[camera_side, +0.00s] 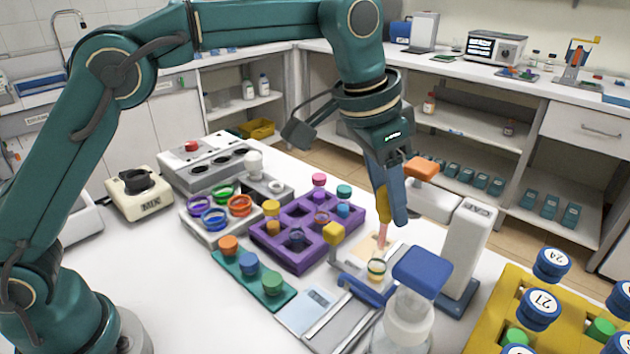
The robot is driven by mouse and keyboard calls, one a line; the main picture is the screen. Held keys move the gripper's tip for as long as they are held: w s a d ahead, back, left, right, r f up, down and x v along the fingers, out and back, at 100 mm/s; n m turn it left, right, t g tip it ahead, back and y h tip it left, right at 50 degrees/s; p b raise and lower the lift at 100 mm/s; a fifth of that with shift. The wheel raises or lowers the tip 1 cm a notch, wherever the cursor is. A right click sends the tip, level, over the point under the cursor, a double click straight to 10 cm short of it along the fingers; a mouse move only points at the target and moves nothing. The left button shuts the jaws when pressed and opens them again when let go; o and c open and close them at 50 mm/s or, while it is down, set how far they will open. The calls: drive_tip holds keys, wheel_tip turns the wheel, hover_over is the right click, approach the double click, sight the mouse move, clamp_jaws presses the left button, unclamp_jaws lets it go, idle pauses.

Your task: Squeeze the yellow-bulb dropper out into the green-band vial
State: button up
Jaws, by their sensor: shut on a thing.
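My gripper (391,212) points down over the bench, shut on the yellow-bulb dropper. The dropper's yellow bulb (383,206) shows at the fingers, partly hidden by the blue finger. A pinkish tube (382,234) hangs below it, pointing down. A small vial (377,269) with a pale yellowish rim and a greenish band stands just under the tube. The tube's tip is close above the vial's mouth; I cannot tell whether it is inside. I cannot see whether the bulb is squeezed or any liquid is falling.
A blue-topped clear bottle (410,318) stands close in front. A white upright device (468,250) is to the right. A purple rack (287,258) and a green tray (280,300) with capped vials lie left. A yellow rack (478,335) is front right. The white bench's left front is clear.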

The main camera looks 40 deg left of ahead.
drive_tip(key=shift+r, duration=1.2)
